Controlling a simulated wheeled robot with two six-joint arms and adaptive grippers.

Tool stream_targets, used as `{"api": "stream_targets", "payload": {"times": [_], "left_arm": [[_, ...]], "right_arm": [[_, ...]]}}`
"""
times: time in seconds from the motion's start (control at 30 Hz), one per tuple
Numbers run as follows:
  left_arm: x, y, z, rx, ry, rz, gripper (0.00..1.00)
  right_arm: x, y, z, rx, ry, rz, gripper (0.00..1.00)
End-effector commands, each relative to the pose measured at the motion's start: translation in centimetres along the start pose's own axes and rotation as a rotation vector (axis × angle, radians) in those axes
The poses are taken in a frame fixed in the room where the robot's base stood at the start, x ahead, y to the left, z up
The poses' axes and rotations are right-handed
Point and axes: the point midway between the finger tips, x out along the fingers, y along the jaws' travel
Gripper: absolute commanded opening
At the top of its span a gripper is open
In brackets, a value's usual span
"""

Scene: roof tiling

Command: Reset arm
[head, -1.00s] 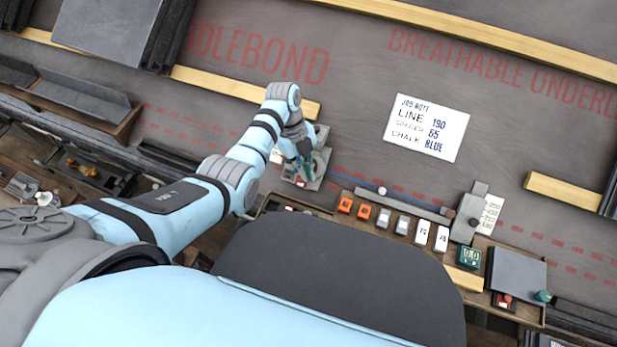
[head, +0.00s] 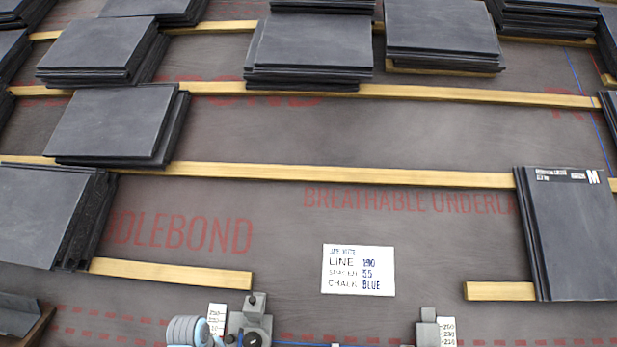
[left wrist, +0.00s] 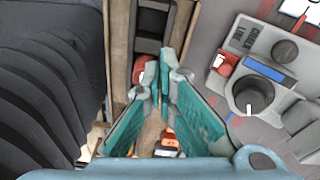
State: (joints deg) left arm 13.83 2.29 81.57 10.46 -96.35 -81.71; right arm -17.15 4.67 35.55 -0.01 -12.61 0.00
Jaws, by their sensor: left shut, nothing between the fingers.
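My left gripper (left wrist: 165,75) shows in the left wrist view with its teal fingers converged at the tips and nothing between them. It is over a wooden tray, left of a grey chalk line device (left wrist: 268,80) with dark knobs, a red part and a blue strip. The fingers appear apart from the device. In the head view the device (head: 250,325) is at the bottom edge, with a small part of my left arm beside it. The left gripper itself is out of the head view. My right gripper is in neither view.
Stacks of dark slates (head: 312,45) rest along wooden battens (head: 330,176) on the grey underlay. A white job note (head: 358,270) lies low in the middle. Orange items (left wrist: 168,140) lie in the tray below the fingers. Open underlay (head: 420,135) shows between the battens.

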Motion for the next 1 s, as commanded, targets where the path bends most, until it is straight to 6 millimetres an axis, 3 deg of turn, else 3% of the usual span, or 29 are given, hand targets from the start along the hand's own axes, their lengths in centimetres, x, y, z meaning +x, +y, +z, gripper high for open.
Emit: {"api": "stream_targets", "payload": {"times": [0.03,0.2,0.4,0.6,0.77,1.0], "left_arm": [[0.2,2.0,1.2,-0.147,-0.022,-0.040,0.00],[-1.2,7.4,3.9,-0.611,-0.042,-0.189,0.00],[-4.7,12.4,5.4,-1.003,0.009,-0.324,0.00],[-8.7,16.2,5.9,-1.299,0.098,-0.419,0.00],[-5.3,15.2,6.6,-1.325,0.083,-0.405,0.00],[1.6,15.1,8.4,-1.341,0.047,-0.372,0.00]], "right_arm": [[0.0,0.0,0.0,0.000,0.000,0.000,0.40],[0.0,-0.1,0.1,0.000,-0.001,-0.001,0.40],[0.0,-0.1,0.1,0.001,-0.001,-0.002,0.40],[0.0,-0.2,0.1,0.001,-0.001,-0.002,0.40],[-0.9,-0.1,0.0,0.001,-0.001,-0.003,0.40],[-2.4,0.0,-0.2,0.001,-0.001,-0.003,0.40]]}}
